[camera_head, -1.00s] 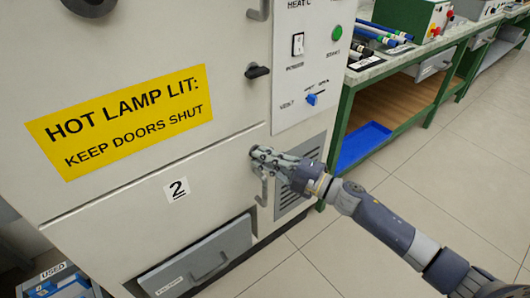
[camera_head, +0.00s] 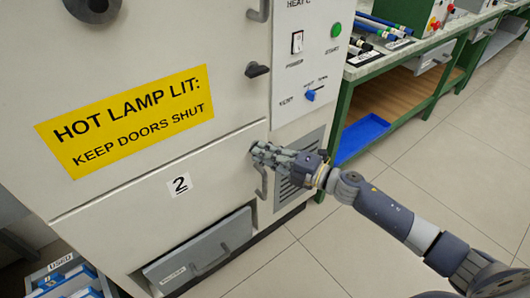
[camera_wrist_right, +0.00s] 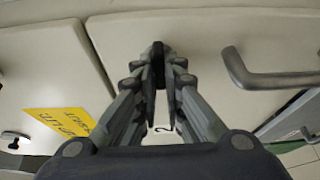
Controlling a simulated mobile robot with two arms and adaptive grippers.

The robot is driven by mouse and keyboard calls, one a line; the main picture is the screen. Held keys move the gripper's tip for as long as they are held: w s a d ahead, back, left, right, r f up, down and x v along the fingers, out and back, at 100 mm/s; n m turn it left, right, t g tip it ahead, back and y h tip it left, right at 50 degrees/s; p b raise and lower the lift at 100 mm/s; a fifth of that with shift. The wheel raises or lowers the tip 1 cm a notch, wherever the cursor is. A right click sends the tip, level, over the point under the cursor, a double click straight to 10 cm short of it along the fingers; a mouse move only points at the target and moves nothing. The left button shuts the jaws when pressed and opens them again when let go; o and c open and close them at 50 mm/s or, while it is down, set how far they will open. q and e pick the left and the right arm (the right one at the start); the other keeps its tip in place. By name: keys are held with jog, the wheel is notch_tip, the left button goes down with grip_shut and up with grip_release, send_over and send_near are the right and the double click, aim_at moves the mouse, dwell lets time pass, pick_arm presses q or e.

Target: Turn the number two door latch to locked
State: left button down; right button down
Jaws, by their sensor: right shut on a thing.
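The number two door (camera_head: 150,195) is the lower cream door of the cabinet, marked with a white "2" label (camera_head: 180,185). Its dark latch (camera_wrist_right: 158,52) shows in the right wrist view as a narrow upright piece between my fingertips. In the head view my fingers hide this latch. My right gripper (camera_head: 258,152) is at the door's upper right corner, and it also shows in the right wrist view (camera_wrist_right: 158,75), shut on the latch. Which way the latch is turned is hard to tell. My left gripper is not in view.
A grey bar handle (camera_head: 262,182) sits just below my right gripper. Another black latch (camera_head: 256,70) is on the upper door. A yellow hot lamp sign (camera_head: 125,120) and a control panel (camera_head: 310,60) are on the cabinet. A green-framed bench (camera_head: 345,110) stands right; floor before it is clear.

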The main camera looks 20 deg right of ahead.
jog(key=c, duration=1.7)
grip_release()
jog(key=v, duration=1.2)
